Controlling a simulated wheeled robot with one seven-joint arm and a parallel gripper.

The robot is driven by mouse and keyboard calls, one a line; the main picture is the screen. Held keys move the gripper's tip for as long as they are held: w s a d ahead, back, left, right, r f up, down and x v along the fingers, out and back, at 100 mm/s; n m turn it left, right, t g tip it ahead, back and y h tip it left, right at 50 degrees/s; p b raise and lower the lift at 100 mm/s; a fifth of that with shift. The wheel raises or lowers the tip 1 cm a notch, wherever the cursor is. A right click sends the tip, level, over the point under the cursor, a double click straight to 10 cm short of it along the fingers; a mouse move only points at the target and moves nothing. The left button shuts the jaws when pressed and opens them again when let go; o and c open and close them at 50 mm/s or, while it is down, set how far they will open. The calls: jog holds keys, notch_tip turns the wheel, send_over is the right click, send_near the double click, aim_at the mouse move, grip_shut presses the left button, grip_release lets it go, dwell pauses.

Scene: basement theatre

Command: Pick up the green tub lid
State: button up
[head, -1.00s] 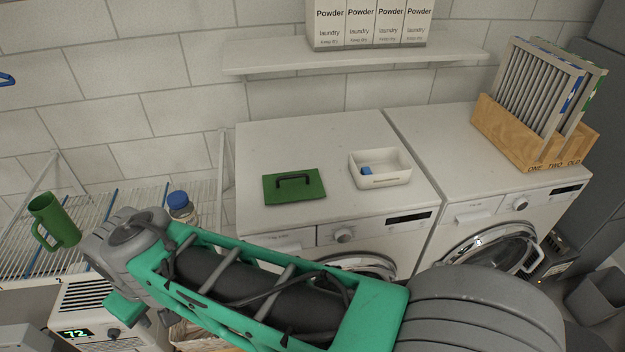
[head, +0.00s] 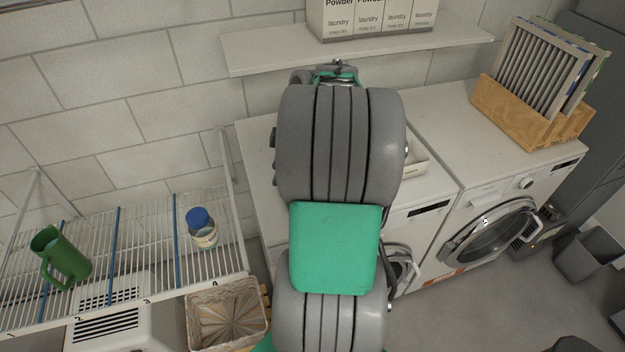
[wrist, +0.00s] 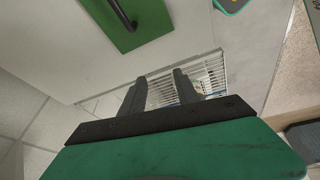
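The green tub lid (wrist: 128,22) lies flat on the white machine top in the wrist view, cut off by the upper edge, with its dark bar handle (wrist: 122,14) showing. My gripper (wrist: 160,78) is open, its two dark fingers apart with nothing between them. The fingertips point toward the lid but are apart from it, off its lower edge in the picture. In the head view my arm covers the lid and the gripper. A white tub (head: 418,162) shows partly at the arm's right side.
A wall shelf (head: 270,53) with laundry powder boxes (head: 380,18) is above the machines. A wooden rack of filters (head: 525,112) stands on the right machine (head: 445,125). At left, a wire rack (head: 140,250) holds a green mug (head: 62,258) and a blue-capped jar (head: 202,230).

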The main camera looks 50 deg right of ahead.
jog(key=s+d+f+n, duration=0.1)
jog(key=s+d+n, duration=0.3)
jog(key=d, duration=0.6)
jog(key=shift+m+t+y, duration=0.3)
jog(key=shift+m+t, duration=0.1)
jog(key=shift+m, duration=0.1)
jog(key=x, duration=0.2)
jog(key=p+x, duration=0.1)
jog(key=x, duration=0.2)
jog(key=p+x, duration=0.1)
jog(key=x, duration=0.1)
jog(key=shift+a+f, duration=0.35)
jog(key=shift+a, duration=0.05)
grip_shut()
